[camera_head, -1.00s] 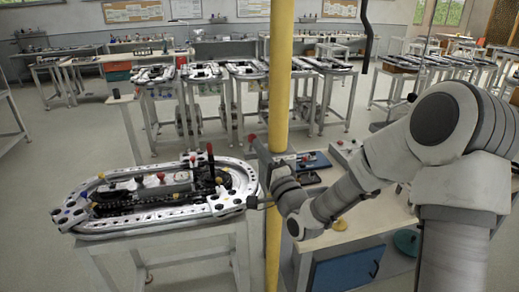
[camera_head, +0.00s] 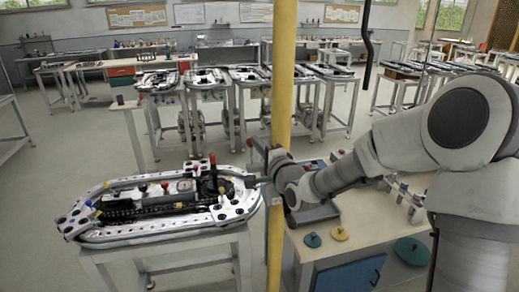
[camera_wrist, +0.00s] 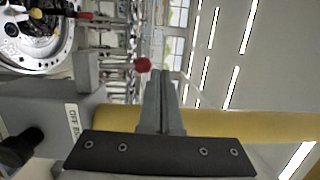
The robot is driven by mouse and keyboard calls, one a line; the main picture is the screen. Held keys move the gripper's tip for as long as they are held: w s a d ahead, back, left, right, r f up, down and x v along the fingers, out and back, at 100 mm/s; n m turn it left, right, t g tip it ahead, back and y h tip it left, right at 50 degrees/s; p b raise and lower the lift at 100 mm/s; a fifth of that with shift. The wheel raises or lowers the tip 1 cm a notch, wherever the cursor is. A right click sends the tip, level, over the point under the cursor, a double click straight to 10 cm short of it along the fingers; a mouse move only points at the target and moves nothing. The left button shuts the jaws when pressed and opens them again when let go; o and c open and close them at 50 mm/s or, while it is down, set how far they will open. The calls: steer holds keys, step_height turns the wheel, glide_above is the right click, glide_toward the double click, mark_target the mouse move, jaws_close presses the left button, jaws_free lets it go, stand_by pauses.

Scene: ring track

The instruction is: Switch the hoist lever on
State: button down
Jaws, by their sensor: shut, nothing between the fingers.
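The hoist lever appears to be the one with the red ball knob (camera_wrist: 142,64) on a grey box (camera_wrist: 45,112) in the wrist view. The box carries a label with "OFF" readable and a black knob. In the head view a red knob (camera_head: 250,142) shows just left of the yellow post (camera_head: 283,60), with the box mostly hidden by my wrist. My gripper (camera_wrist: 163,75) is shut and empty. In the wrist view its fingertips appear close to the right of the red knob; contact cannot be told. In the head view my gripper (camera_head: 256,181) points left past the post.
A ring track (camera_head: 85,232) on a stand is just left of my gripper, with several coloured knobs. A workbench (camera_head: 385,225) with coloured discs and small parts lies under my arm. The yellow post stands close to my wrist. Open floor lies behind the track.

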steer(key=shift+b+x, duration=0.9)
steer(key=shift+x, duration=0.35)
steer(key=shift+w+d+r, duration=0.15)
steer(key=shift+w+r, duration=0.05)
steer(key=shift+s+r, duration=0.1)
